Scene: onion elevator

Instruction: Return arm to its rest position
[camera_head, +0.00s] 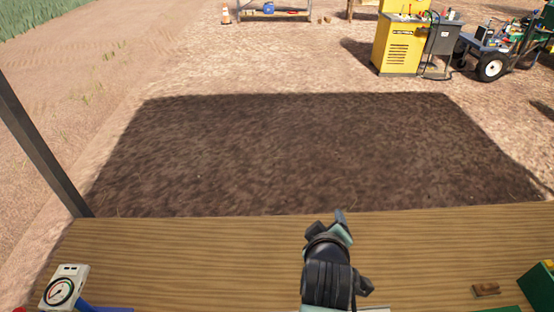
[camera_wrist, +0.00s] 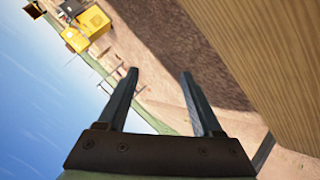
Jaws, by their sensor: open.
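My gripper (camera_wrist: 158,92) is open in the wrist view, with its two dark fingers apart and nothing between them. The wrist view is tilted and looks out past the wooden table edge toward the yard and sky. In the head view my arm rises from the front edge of the picture over the wooden table (camera_head: 190,255), right of centre. My gripper (camera_head: 341,222) is near the table's far edge there, seen from behind. The wooden surface also shows at the right of the wrist view (camera_wrist: 265,45).
A white gauge device (camera_head: 64,288) sits at the table's left front. A small brown block (camera_head: 486,289) and a green box (camera_head: 540,285) are at the right. A dark post (camera_head: 40,150) stands at the left. A yellow machine (camera_head: 398,45) and a cart (camera_head: 492,62) stand beyond the shaded ground.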

